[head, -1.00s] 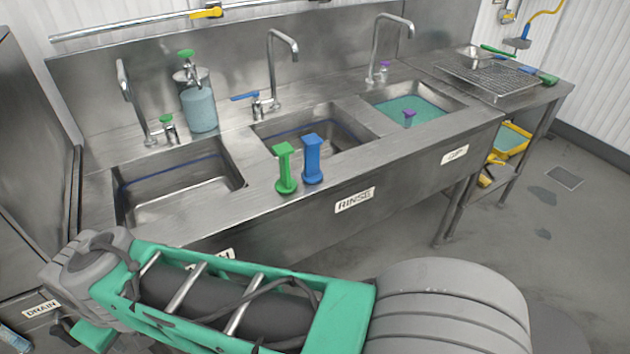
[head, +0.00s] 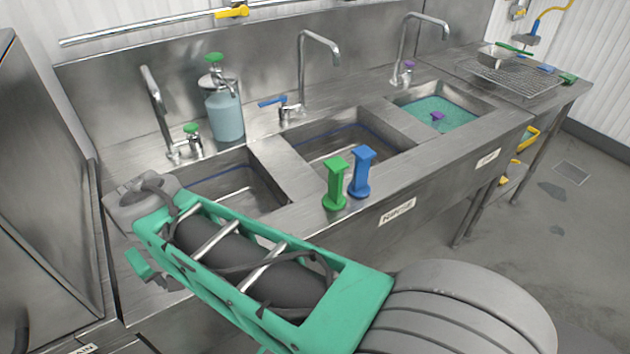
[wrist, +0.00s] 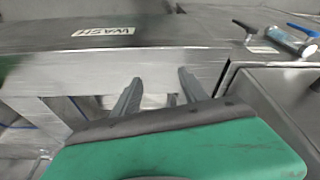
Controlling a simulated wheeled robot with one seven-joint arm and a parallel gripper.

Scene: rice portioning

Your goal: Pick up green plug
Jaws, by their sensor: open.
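The green plug (head: 335,184) stands upright on the steel ledge at the front, between the left and middle sinks. The blue plug (head: 361,172) stands upright close to its right. My green and grey arm reaches over the left sink, left of the plugs, and its fingertips are not discernible in the head view. In the wrist view my gripper (wrist: 160,90) has its two fingers apart with nothing held between them. I cannot clearly make out the green plug in the wrist view.
The left sink (head: 240,190) is partly covered by my arm. The middle sink (head: 350,142) is empty, and the right sink (head: 435,110) holds greenish water and a purple plug (head: 437,117). Taps and a blue soap bottle (head: 224,115) stand along the back.

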